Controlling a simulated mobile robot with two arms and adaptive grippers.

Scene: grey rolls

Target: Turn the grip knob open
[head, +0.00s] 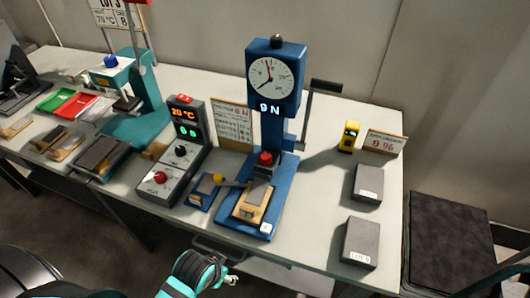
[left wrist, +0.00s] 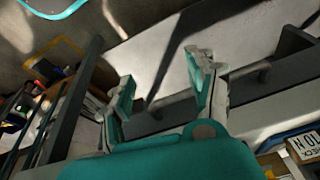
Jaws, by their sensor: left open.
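A dark control box (head: 173,150) stands on the bench, left of the blue press. It carries a lit display reading 20 °C and green digits below. My left gripper (head: 222,278) is low in front of the bench, below and apart from the box. In the left wrist view its two teal fingers (left wrist: 163,72) are spread with nothing between them. My right gripper is not in view.
The blue press (head: 276,75) with a dial stands right of the box, its lever arm (head: 318,90) sticking out. A small blue block with a yellow knob (head: 218,179) lies between them. Grey blocks (head: 368,184) lie right. A bar handle (head: 213,248) projects under the bench's front edge.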

